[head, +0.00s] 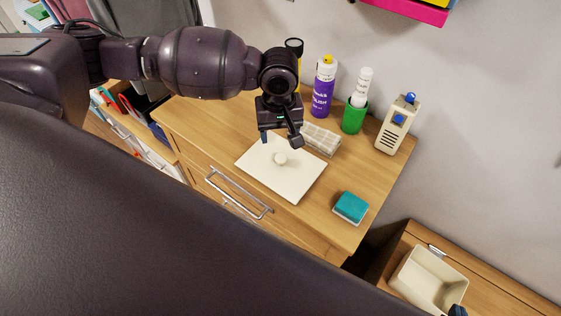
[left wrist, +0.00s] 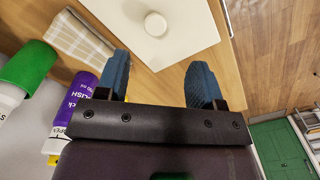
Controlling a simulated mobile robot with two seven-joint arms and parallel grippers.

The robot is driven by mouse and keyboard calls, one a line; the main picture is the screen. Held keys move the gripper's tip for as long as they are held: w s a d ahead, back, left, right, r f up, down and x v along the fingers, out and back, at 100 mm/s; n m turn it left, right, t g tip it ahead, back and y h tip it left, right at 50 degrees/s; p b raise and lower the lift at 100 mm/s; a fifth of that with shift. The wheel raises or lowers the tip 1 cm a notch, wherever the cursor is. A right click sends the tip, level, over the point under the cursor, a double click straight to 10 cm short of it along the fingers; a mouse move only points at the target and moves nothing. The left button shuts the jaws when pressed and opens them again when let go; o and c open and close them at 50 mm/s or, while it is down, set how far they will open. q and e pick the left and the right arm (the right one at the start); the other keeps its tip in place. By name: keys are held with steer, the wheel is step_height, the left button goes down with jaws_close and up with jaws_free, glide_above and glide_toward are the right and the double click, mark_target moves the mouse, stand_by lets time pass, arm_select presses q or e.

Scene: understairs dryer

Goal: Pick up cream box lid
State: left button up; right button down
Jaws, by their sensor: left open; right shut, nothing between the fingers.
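The cream box lid (head: 300,179) is a flat square plate with a round knob (head: 280,158) in its middle. It lies flat on the wooden cabinet top. My left gripper (head: 281,140) is open and empty above the lid's far edge, with the knob slightly nearer the front. In the left wrist view the lid (left wrist: 180,38) and knob (left wrist: 155,24) lie beyond the two blue fingertips (left wrist: 160,75). The open cream box (head: 408,287) stands at lower right. A dark tip of my right gripper (head: 457,310) shows at the box's near corner, shut and mostly cut off.
A folded checked cloth (head: 322,138) lies just behind the lid. A purple spray can (head: 322,90), a green cup (head: 353,117) with a white bottle and a beige device (head: 396,128) stand along the wall. A teal sponge (head: 351,206) lies right of the lid.

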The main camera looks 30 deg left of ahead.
mark_target(281, 157)
arm_select(q)
step_height(281, 157, down, 6)
steer(key=shift+w+a+r, duration=0.1)
steer(key=shift+w+a, duration=0.05)
steer(key=shift+w+f, duration=0.15)
steer(key=shift+f, duration=1.15)
steer(key=shift+w+f, duration=0.15)
steer(key=shift+f, duration=1.1)
steer(key=c, duration=1)
steer(key=shift+r, duration=0.1)
